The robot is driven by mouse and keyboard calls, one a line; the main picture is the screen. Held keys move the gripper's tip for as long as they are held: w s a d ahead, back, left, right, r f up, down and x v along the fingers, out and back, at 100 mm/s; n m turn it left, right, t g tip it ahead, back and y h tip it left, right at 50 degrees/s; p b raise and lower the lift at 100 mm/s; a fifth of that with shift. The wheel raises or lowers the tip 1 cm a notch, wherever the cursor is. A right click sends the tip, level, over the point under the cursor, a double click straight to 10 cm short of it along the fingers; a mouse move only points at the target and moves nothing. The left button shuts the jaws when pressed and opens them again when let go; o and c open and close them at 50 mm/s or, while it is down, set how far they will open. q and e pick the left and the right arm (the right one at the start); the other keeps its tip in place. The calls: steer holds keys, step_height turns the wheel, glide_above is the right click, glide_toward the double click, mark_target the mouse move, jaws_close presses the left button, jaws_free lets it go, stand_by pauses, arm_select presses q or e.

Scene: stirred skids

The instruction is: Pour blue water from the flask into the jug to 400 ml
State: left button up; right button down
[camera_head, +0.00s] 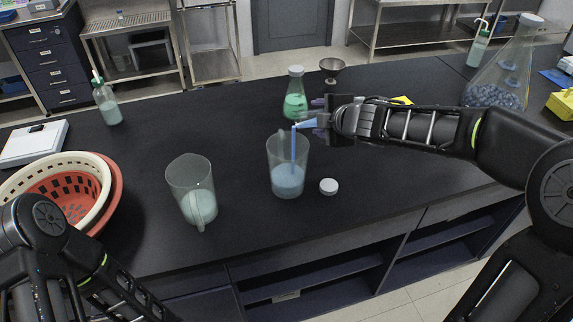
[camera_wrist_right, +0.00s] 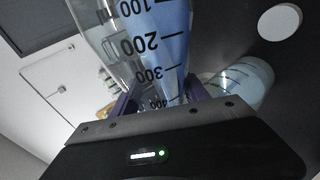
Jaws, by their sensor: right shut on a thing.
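My right gripper (camera_head: 322,118) is shut on the flask (camera_head: 307,124), held tilted above the middle jug. The flask also shows large in the right wrist view (camera_wrist_right: 165,42), with blue water and marks from 100 to 400, between the purple fingers (camera_wrist_right: 160,100). A thin blue stream (camera_head: 293,152) falls from its mouth into the clear jug (camera_head: 274,152), which stands upright holding pale blue water (camera_head: 288,182). The jug's level against its marks is too small to read. My left arm shows at the bottom left; its gripper is out of view.
A second jug (camera_head: 178,176) with pale liquid stands to the left. A white cap (camera_head: 328,186) lies right of the middle jug. A green flask (camera_head: 295,102) and a funnel (camera_head: 332,67) stand behind. Baskets (camera_head: 115,190) sit at the left. The front table is clear.

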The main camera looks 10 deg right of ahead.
steer(key=shift+n+h+b, duration=0.3)
steer(key=shift+h+b, duration=0.1)
steer(key=shift+b, duration=0.3)
stand_by(2.3)
steer(key=shift+r, duration=0.1)
stand_by(0.4)
steer(key=shift+p, duration=0.35)
steer(key=m+y+p, duration=0.1)
steer(key=y+p, duration=0.1)
steer(key=p, duration=0.1)
steer(key=shift+r+m, duration=0.15)
steer(key=shift+m, duration=0.15)
steer(key=shift+p, duration=0.3)
steer(key=shift+a+f, duration=0.1)
steer(key=shift+f, duration=0.15)
steer(key=shift+d+r+y, duration=0.25)
steer(key=shift+r+y, duration=0.05)
steer(key=shift+r, duration=0.1)
steer(key=d+r+m+y+p, duration=0.1)
steer(key=d+r, duration=0.1)
steer(key=d+r+m+p, duration=0.1)
steer(key=d+r, duration=0.1)
steer(key=r, duration=0.1)
steer(key=shift+w+d+r+y, duration=0.15)
steer(key=shift+d+y, duration=0.1)
steer(key=shift+y, duration=0.15)
